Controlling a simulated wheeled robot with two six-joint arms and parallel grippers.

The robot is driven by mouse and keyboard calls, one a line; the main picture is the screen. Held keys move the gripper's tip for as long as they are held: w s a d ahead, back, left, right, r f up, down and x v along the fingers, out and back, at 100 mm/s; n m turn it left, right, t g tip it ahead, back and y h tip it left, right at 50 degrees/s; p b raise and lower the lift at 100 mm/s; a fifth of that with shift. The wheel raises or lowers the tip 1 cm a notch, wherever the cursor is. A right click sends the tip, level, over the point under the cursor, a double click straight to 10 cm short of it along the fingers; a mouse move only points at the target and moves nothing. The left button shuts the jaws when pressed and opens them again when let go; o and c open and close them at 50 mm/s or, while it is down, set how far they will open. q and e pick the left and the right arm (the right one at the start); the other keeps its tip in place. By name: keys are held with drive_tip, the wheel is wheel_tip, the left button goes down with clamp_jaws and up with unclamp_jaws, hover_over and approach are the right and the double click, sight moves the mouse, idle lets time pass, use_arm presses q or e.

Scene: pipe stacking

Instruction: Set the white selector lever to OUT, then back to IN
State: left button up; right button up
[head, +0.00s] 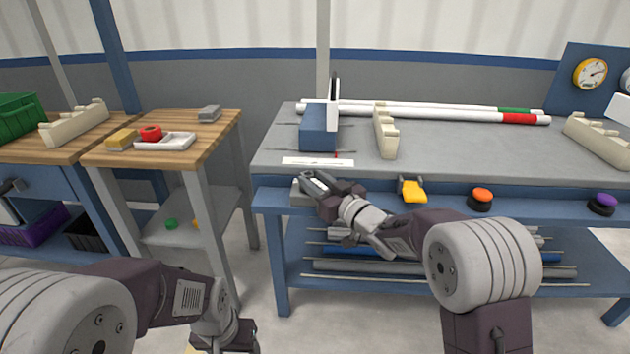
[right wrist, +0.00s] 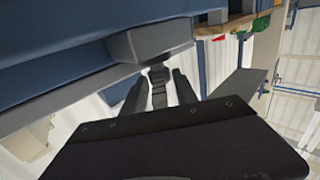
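I cannot clearly make out the white selector lever in either view. A grey box (head: 303,193) sits on the front edge of the blue workbench, and my right gripper (head: 313,182) is at it, covering part of it. In the right wrist view, the underside of a grey block (right wrist: 150,42) is just ahead of my right gripper (right wrist: 158,80). The two dark fingers stand apart, with a narrow dark piece between them that I cannot identify. My left gripper (head: 232,338) is low at the bottom edge, and its fingers are not clear.
On the workbench (head: 460,155) are a blue block (head: 318,130), a white label strip (head: 318,161), a cream rack (head: 385,133) and white pipes (head: 430,112). A yellow part (head: 412,190), orange knob (head: 481,195) and purple knob (head: 603,201) line the front edge.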

drive_tip(key=shift+s+d, duration=0.3)
drive_tip(key=b+v, duration=0.4)
drive_tip(key=v, duration=0.4)
drive_tip(key=shift+b, duration=0.35)
drive_tip(key=shift+d, duration=0.15)
